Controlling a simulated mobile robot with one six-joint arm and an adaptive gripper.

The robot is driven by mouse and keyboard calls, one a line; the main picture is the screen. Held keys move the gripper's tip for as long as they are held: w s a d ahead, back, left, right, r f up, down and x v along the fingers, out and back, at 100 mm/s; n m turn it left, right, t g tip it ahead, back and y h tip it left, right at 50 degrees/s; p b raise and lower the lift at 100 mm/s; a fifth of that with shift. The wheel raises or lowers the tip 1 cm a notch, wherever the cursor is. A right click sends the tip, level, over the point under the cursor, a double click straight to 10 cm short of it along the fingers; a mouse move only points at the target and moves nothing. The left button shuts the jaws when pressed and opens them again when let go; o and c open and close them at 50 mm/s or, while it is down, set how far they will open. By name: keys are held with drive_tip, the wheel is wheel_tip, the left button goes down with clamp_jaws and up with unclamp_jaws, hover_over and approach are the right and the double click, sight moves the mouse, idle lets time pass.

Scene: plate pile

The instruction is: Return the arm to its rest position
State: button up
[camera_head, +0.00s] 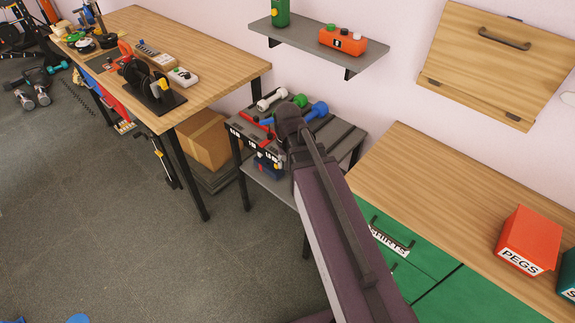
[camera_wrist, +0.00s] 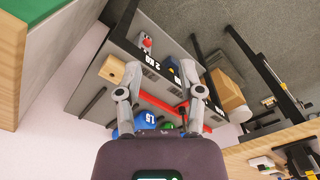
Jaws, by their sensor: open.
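My gripper (camera_wrist: 160,70) is open in the wrist view, with its two jointed grey fingers spread apart and nothing between them. Behind and between the fingers is the small rack (camera_wrist: 85,92) with weight labels on its edge. A blue dumbbell (camera_wrist: 145,119) and a red bar (camera_wrist: 218,126) lie on it near the fingers. In the head view my arm reaches up from the bottom, its elbow covering part of the same rack (camera_head: 333,142). The gripper itself is hidden there behind the arm.
A wooden workbench with tools (camera_head: 225,70) stands at left, a cardboard box (camera_head: 205,140) under it. A wooden counter (camera_head: 420,165) with green drawers (camera_head: 470,300) and a red PEGS box (camera_head: 528,238) is at right. A wall shelf (camera_head: 310,40) hangs above the rack. The floor at left is largely clear.

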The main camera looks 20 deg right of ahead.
drive_tip(key=shift+s, duration=0.1)
drive_tip(key=s+n, duration=0.2)
drive_tip(key=s, duration=0.3)
drive_tip(key=shift+s+a, duration=0.1)
idle(0.4)
